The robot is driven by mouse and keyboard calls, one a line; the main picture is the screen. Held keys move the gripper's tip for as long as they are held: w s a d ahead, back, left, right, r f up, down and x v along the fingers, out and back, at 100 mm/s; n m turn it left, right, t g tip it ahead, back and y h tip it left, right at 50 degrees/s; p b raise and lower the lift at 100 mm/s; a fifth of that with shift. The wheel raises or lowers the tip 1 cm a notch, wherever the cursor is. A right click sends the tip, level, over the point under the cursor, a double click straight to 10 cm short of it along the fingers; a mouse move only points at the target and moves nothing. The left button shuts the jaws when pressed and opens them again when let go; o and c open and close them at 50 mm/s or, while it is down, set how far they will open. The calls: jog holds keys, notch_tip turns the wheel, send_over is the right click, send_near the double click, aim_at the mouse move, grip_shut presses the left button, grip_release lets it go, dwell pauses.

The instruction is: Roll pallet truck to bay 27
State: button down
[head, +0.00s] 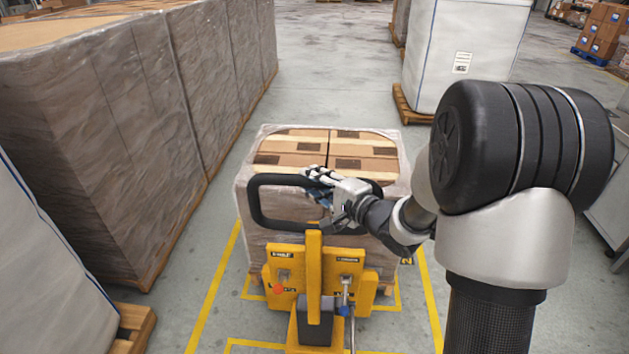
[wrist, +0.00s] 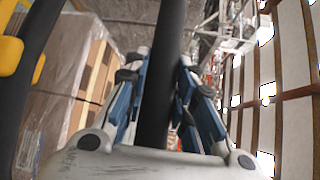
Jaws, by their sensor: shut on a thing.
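The yellow pallet truck (head: 314,262) stands in front of me in the head view, its black loop handle (head: 256,205) towards me. A film-wrapped stack of brown cartons (head: 300,143) stands directly beyond its yellow body; the forks are hidden. My gripper (head: 322,182) reaches in from the right and is shut on the top bar of the handle. In the wrist view, the dark handle bar (wrist: 163,75) runs between my blue-padded fingers. The wrapped stack also shows at left in the wrist view (wrist: 62,85). I cannot read a bay number.
Yellow floor lines (head: 213,290) run around the truck and load. Tall wrapped pallets (head: 110,130) line the left, with a white bag (head: 40,270) nearer. A white bulk bag (head: 465,55) on a pallet stands far right. The grey aisle (head: 335,60) beyond the load is clear.

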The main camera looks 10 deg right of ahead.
jog(key=shift+w+d+r+p, duration=0.35)
jog(key=shift+w+p, duration=0.25)
jog(key=shift+p, duration=0.15)
jog(key=shift+w+f, duration=0.25)
jog(key=shift+w, duration=0.25)
jog(key=shift+w+f, duration=0.25)
jog(key=shift+w, duration=0.2)
jog(key=c, duration=1.7)
grip_release()
jog(key=shift+s+r, duration=0.1)
jog(key=shift+s, duration=0.1)
jog(key=shift+o, duration=0.7)
jog(key=shift+s+r, duration=0.15)
jog(key=shift+s, duration=0.15)
jog(key=shift+o, duration=1.1)
jog(key=shift+w, duration=0.2)
jog(key=shift+s, duration=0.1)
jog(key=shift+s+d, duration=0.1)
